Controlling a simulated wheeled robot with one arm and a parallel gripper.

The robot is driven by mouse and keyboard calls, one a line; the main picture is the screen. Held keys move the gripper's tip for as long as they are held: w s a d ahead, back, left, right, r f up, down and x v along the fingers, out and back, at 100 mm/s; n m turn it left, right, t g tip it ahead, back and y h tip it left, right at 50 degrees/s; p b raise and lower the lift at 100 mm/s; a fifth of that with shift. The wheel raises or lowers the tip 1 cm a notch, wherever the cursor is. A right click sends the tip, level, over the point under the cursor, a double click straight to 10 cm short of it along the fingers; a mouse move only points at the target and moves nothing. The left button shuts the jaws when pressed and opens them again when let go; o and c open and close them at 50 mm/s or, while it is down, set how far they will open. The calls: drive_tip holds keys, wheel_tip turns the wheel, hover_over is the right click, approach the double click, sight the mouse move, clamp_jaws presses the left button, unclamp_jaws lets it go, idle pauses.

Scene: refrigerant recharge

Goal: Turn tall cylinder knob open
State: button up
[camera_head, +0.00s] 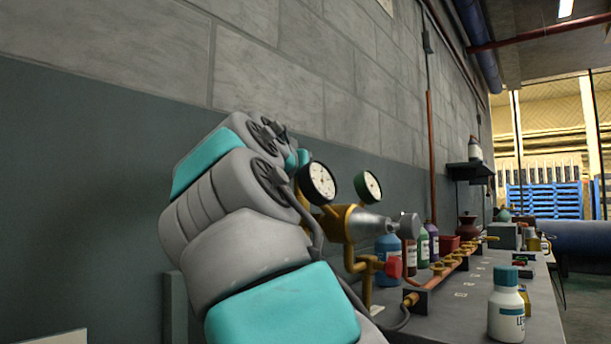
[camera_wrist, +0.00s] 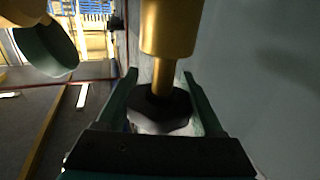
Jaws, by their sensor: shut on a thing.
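In the wrist view, my gripper (camera_wrist: 160,92) has its two teal fingers on either side of a dark, ridged round knob (camera_wrist: 160,110) and is shut on it. The knob sits on a thin brass stem (camera_wrist: 163,72) below a brass cylinder (camera_wrist: 168,25). In the head view, my grey and teal arm reaches up beside a brass gauge assembly (camera_head: 338,222) with a grey metal end piece. My arm hides the gripped knob and most of the gripper there. How far the knob is turned cannot be told.
Two dial gauges, one black (camera_head: 318,184) and one green-rimmed (camera_head: 368,187), stand close to my arm. A white bottle (camera_head: 506,308) stands on the bench (camera_head: 455,312), with other bottles behind. A block wall (camera_head: 290,85) runs alongside.

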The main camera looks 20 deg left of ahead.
drive_tip(key=o, duration=1.4)
